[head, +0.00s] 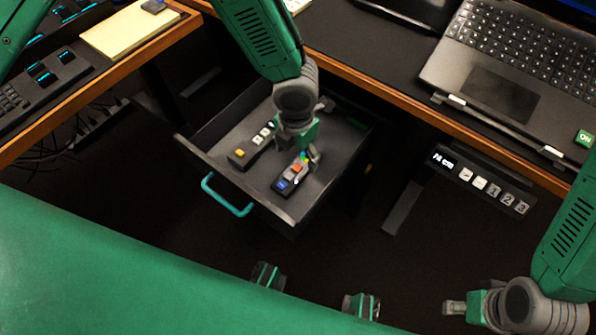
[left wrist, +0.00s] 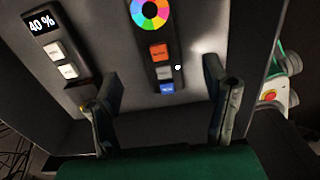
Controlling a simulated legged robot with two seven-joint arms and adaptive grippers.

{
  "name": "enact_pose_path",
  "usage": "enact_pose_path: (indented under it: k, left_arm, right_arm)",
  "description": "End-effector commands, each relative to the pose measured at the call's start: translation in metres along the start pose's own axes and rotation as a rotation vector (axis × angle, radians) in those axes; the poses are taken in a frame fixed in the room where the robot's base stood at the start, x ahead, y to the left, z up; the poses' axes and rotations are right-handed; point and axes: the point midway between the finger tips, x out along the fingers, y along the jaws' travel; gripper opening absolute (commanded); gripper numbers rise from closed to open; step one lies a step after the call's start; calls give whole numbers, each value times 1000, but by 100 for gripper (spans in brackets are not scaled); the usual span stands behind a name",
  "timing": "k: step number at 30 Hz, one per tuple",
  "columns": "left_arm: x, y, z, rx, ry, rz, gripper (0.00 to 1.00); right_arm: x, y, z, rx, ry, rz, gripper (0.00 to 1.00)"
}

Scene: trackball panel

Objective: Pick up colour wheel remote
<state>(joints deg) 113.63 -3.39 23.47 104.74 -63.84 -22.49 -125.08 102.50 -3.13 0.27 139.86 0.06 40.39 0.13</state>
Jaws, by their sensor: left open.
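The colour wheel remote (head: 288,182) lies in the open drawer, dark, with orange and blue buttons. In the left wrist view the remote (left wrist: 158,60) shows its multicoloured ring at the top edge, then orange, grey and blue buttons. My left gripper (head: 304,152) is over the drawer, above the ring end, and partly hides it. In the left wrist view the fingers of my left gripper (left wrist: 163,88) are apart, one on each side of the remote, with nothing between them gripped. My right gripper (head: 462,306) is at the lower right, away from the drawer; its opening is unclear.
The drawer (head: 205,160) has a turquoise handle (head: 228,195) and raised walls. A second remote (left wrist: 60,48) with a 40 % display lies left of the first. A button panel (head: 480,182) hangs under the right desk, below a laptop (head: 500,90).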

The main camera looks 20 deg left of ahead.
Motion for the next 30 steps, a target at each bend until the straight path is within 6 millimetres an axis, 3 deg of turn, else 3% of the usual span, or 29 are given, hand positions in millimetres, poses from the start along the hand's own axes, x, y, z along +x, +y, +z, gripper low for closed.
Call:
enact_pose_path:
  k: [8,18,25,30]
  left_arm:
    - [19,0,0,2,0,1,69]
    - [65,0,3,1,-1,0,69]
    - [65,0,3,1,-2,0,69]
    - [65,0,3,1,-1,1,12]
  right_arm:
    - [8,0,0,0,1,0,40]
    - [33,0,2,0,1,0,40]
    - [31,0,1,0,1,0,40]
    - [31,0,1,0,1,0,40]
